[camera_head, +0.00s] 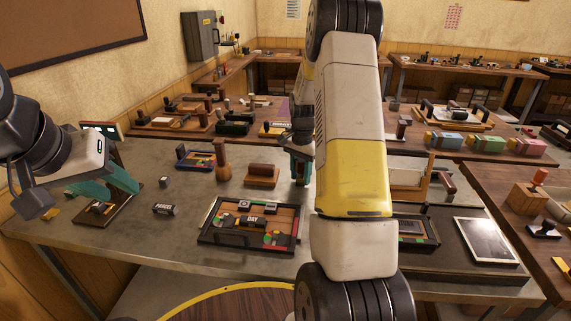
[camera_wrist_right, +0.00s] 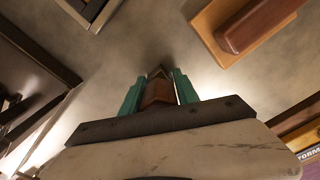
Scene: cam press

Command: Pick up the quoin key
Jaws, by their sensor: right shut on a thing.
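My right gripper (camera_head: 300,168) has teal fingers pointing down above the grey table, right of a brown-handled block (camera_head: 262,171). In the right wrist view my right gripper (camera_wrist_right: 158,88) is shut on a narrow brown thing with a dark tip (camera_wrist_right: 158,92), which looks like the quoin key. The fingers hide much of it, and I cannot tell whether it touches the table. My left gripper (camera_head: 106,185) is at the far left, its teal fingers spread apart, over a dark tray with small pieces (camera_head: 118,207).
A framed forme with type reading "DAY" (camera_head: 205,236) lies at the table's front middle. An upright wooden handle (camera_head: 222,162) stands behind it. Small dark blocks (camera_head: 164,209) lie to the left. My right arm hides part of the right side. Bare table surrounds the brown-handled block.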

